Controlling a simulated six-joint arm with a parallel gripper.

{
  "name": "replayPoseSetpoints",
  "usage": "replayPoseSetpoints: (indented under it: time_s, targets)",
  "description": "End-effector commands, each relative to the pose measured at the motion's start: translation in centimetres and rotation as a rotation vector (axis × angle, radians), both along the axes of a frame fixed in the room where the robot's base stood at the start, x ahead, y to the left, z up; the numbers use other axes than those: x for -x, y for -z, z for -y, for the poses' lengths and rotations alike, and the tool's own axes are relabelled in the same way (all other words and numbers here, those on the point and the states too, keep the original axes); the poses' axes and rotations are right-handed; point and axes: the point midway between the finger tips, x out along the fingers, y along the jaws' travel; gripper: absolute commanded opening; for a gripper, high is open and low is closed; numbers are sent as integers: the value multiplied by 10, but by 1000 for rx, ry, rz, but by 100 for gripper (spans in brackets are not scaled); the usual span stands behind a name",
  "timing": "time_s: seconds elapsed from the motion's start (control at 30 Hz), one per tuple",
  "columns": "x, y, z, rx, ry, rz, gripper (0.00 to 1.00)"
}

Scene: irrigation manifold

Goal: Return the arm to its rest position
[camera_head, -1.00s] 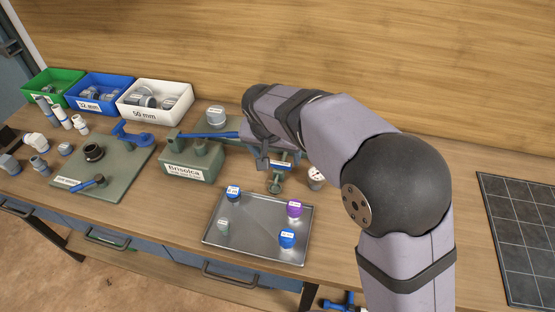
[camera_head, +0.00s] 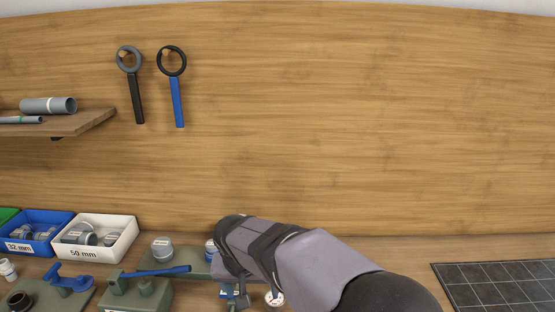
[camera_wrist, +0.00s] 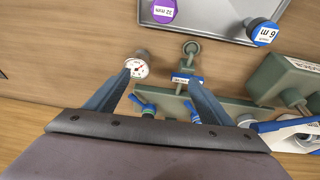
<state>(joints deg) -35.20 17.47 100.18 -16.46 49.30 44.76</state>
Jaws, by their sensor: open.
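My gripper (camera_wrist: 158,77) is open and empty, with its two blue-grey fingers apart in the wrist view. It is over the bench behind the metal tray (camera_wrist: 215,20). A round white gauge (camera_wrist: 138,66) shows just beyond the left fingertip, and a green fitting with a blue-edged label (camera_wrist: 187,80) shows by the right one. The green manifold plate (camera_wrist: 232,106) with blue-handled valves lies partly behind the fingers. In the head view my arm reaches in from the lower right and its end hides part of the manifold; the gauge (camera_head: 275,298) shows beside it.
A purple cap (camera_wrist: 163,10) and a blue cap (camera_wrist: 262,30) are on the tray. A white 50 mm bin (camera_head: 120,245) and a blue 32 mm bin (camera_head: 60,220) stand at left. Two strap wrenches hang on the wall (camera_head: 350,110). A dark gridded mat (camera_head: 500,285) lies at right; bench between is clear.

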Motion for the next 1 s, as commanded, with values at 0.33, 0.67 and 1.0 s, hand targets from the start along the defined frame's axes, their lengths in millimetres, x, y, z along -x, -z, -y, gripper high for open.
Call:
replayPoseSetpoints:
  time_s: [0.33,0.67,1.0]
  targets:
    - [92,38,168,19,7,-210,75]
    - [182,66,223,-29,-2,-314,75]
    - [194,70,226,-36,-7,-326,75]
